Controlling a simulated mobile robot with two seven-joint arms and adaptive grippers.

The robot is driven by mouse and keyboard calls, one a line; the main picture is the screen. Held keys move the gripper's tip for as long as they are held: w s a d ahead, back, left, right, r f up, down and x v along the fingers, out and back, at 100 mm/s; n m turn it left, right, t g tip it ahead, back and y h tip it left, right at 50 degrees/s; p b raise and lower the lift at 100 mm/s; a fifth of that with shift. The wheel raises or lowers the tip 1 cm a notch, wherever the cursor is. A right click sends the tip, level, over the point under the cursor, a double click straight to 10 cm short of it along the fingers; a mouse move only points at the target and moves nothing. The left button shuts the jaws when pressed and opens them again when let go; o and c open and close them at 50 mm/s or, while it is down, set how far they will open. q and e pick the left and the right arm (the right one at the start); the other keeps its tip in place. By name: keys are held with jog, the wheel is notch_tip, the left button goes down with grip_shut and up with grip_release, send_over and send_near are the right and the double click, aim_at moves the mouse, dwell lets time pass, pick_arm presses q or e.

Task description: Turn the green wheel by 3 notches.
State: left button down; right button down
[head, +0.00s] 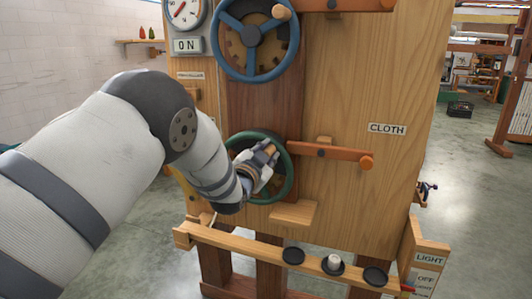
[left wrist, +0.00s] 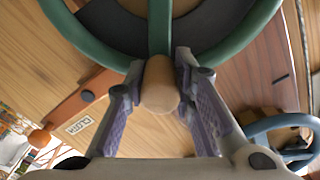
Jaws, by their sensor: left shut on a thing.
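The green wheel (head: 286,180) is mounted low on the wooden panel, below a blue wheel. My left arm reaches in from the left, and my left gripper (head: 266,160) is at the green wheel, covering part of it. In the left wrist view the green wheel (left wrist: 112,57) spans the top. A rounded wooden knob (left wrist: 160,85) sits on it, and the fingers of my left gripper (left wrist: 158,92) are shut on this knob from both sides. My right gripper is not in view.
The blue wheel (head: 217,40) with its own knob is above. An orange lever (head: 340,155) sticks out right of the green wheel. A wooden shelf (head: 225,238) with several dark discs juts out below. A small wooden block (head: 293,212) is just under the wheel.

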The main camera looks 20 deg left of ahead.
pick_arm(q)
jog(key=c, duration=1.3)
grip_release()
jog(key=shift+c, duration=0.2)
jog(key=shift+s, duration=0.1)
jog(key=s, duration=1.1)
jog(key=shift+s, duration=0.4)
